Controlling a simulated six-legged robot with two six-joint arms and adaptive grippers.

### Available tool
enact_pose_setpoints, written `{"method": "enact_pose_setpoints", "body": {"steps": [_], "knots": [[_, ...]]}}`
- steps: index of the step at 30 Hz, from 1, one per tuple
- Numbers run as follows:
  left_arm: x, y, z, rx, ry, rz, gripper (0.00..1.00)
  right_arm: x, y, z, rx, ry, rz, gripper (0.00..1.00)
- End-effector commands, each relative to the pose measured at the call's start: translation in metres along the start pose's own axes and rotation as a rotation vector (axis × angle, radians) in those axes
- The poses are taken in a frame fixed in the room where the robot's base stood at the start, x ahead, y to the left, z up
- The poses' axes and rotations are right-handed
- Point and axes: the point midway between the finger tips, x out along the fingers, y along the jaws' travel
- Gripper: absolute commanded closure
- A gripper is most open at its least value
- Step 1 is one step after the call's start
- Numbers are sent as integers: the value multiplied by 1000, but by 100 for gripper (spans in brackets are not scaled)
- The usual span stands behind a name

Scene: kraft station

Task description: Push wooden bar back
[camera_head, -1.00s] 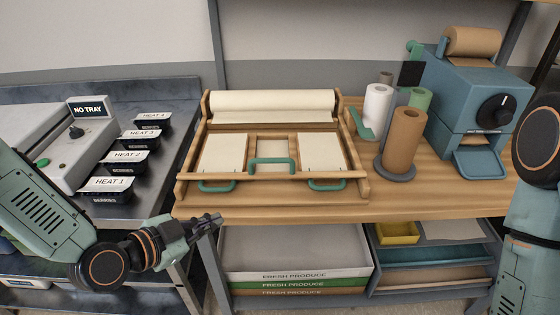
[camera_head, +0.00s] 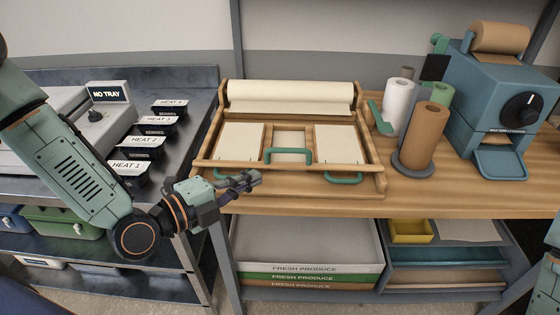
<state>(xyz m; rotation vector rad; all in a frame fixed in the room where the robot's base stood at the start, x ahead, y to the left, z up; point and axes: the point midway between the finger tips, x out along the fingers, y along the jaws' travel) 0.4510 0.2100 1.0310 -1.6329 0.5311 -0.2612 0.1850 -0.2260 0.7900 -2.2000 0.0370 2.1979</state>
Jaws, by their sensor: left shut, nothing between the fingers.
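The wooden bar (camera_head: 350,168) runs across the front of a wooden paper-roll frame (camera_head: 377,180) on the table. A green handle (camera_head: 289,156) is at the bar's middle, and two more green handles hang near its ends. My left gripper (camera_head: 252,180) is shut and empty. It is at the front left of the frame, in front of the bar near the left green handle (camera_head: 219,175), which it partly hides. I cannot tell whether it touches anything. My right gripper is out of view.
A white paper roll (camera_head: 290,92) lies at the frame's back. Paper sheets (camera_head: 335,140) lie in the frame. Upright rolls (camera_head: 424,135) and a blue dispenser (camera_head: 490,100) stand right. Labelled black trays (camera_head: 130,170) are left. Crates (camera_head: 305,268) sit below.

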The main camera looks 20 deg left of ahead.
Motion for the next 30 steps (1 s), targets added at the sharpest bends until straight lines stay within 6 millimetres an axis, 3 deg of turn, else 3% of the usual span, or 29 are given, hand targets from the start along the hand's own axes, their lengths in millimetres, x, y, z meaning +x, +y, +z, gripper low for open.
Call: {"method": "enact_pose_setpoints", "body": {"steps": [12,28,30], "knots": [[34,2,-2,6,7,1,100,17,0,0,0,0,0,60],[84,1,-3,5,6,1,100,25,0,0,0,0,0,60],[91,0,8,2,1,-2,100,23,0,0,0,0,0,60]]}}
